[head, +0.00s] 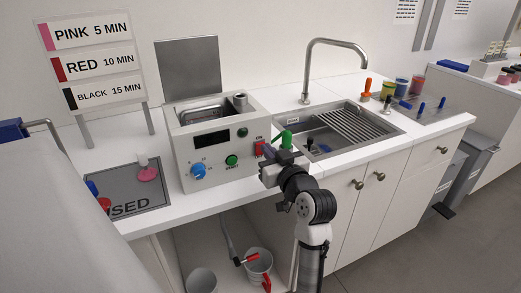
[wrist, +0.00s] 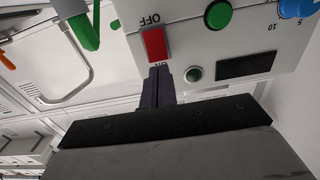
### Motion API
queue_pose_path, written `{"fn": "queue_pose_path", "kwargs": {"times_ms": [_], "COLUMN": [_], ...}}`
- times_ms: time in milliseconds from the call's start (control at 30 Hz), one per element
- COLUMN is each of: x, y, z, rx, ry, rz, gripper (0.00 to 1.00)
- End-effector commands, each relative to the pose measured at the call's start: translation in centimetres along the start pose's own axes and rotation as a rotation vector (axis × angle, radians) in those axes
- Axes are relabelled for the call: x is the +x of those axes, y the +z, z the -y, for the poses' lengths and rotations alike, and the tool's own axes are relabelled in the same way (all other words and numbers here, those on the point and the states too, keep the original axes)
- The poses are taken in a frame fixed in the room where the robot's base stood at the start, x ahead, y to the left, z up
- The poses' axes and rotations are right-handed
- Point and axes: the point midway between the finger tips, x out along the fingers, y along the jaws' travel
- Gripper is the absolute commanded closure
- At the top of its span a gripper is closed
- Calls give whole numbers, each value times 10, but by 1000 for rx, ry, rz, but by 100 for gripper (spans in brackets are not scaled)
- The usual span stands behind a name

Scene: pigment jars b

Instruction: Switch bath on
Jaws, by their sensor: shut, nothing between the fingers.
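The bath (head: 218,145) is a pale grey box on the white counter, with its metal lid raised behind it. Its red rocker switch (head: 260,148) is on the front panel at the right. In the wrist view the switch (wrist: 154,45) shows upside down, with OFF above it and ON below. My gripper (head: 267,152) is shut and empty in front of the switch. Its fingertips (wrist: 159,70) are at the ON end and cover part of that label; I cannot tell whether they touch. The display (head: 212,139) is dark. The small round lamp (wrist: 194,74) looks unlit.
A blue knob (head: 198,171) and green button (head: 232,160) are on the same panel. A green handle (head: 286,139) stands close beside my gripper. The sink (head: 390,128) is to the right. A USED tray (head: 150,196) lies on the left. Buckets (head: 259,264) stand below.

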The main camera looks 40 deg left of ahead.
Motion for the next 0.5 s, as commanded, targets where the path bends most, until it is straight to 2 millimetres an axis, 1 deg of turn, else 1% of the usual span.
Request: {"fn": "queue_pose_path", "kwargs": {"times_ms": [100, 200, 500], "x": [8, 10, 11], "y": [0, 0, 0], "z": [0, 0, 0], "rx": [0, 0, 0], "ry": [0, 0, 0], "rz": [0, -1, -1], "gripper": [100, 100, 100]}}
